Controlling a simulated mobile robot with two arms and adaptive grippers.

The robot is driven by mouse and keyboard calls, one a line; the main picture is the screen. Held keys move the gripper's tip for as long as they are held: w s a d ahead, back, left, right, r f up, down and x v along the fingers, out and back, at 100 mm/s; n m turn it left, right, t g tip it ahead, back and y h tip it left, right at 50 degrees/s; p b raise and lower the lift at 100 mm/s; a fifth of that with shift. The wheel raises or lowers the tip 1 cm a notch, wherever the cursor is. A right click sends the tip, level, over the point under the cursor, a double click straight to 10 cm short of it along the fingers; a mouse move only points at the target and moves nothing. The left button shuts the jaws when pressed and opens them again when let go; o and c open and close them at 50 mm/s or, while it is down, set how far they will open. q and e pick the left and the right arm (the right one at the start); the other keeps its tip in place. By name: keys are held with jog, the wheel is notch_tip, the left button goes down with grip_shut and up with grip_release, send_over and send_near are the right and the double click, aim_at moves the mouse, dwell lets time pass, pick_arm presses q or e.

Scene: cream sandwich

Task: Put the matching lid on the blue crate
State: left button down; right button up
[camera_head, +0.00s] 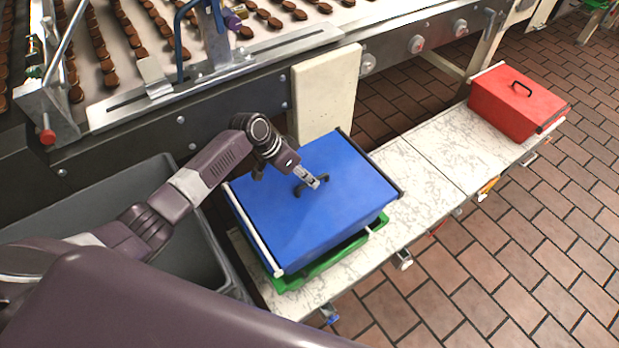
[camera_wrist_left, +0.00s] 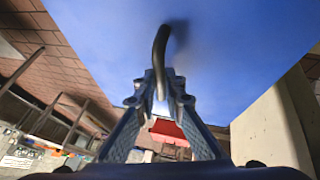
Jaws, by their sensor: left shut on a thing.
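The blue lid (camera_head: 285,215) with a black handle (camera_head: 322,179) lies over the blue crate (camera_head: 330,243) in the head view, its edges close to the crate's rim. I cannot tell whether it is fully seated. The crate stands on the bench on a green tray (camera_head: 325,262). My left gripper (camera_head: 312,182) is shut on the lid's handle from above. The left wrist view shows the fingers (camera_wrist_left: 160,92) closed at the dark curved handle (camera_wrist_left: 161,45), with the blue lid (camera_wrist_left: 230,60) filling the top. My right gripper is not in view.
A red crate with a red lid (camera_head: 510,95) stands at the far right end of the pale bench (camera_head: 425,165). A grey bin (camera_head: 130,195) is at the left. A conveyor with brown biscuits (camera_head: 135,40) runs behind. A cream panel (camera_head: 325,95) stands close behind the blue crate.

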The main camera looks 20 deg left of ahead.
pick_arm(q)
jog(key=c, duration=1.9)
grip_release()
jog(key=shift+c, duration=0.2)
jog(key=v, duration=1.2)
